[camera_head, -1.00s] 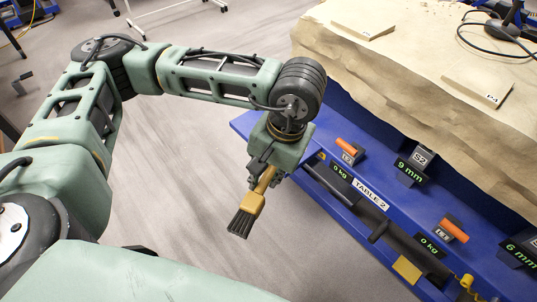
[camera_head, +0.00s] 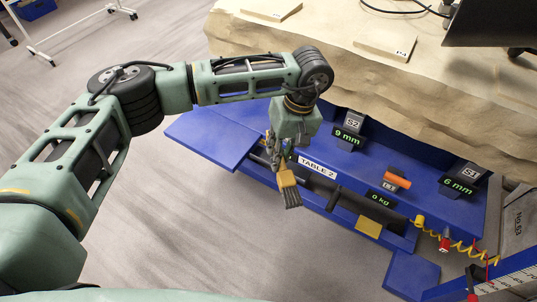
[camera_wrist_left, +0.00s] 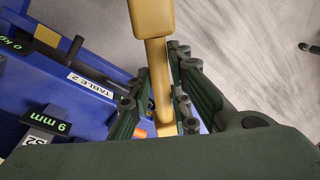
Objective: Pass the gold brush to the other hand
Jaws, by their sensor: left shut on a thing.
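The gold brush (camera_head: 287,180) has a yellow handle and dark bristles. It hangs from my left gripper (camera_head: 281,163), bristles pointing down, in front of the blue table edge in the head view. My left gripper is shut on the brush's handle. In the left wrist view, the brush (camera_wrist_left: 152,20) runs up between the left gripper's fingers (camera_wrist_left: 160,95); its bristles are out of that frame. My right gripper is not in view.
A coiled yellow hose (camera_head: 450,240) hangs at right. Open grey floor (camera_head: 130,230) lies at left.

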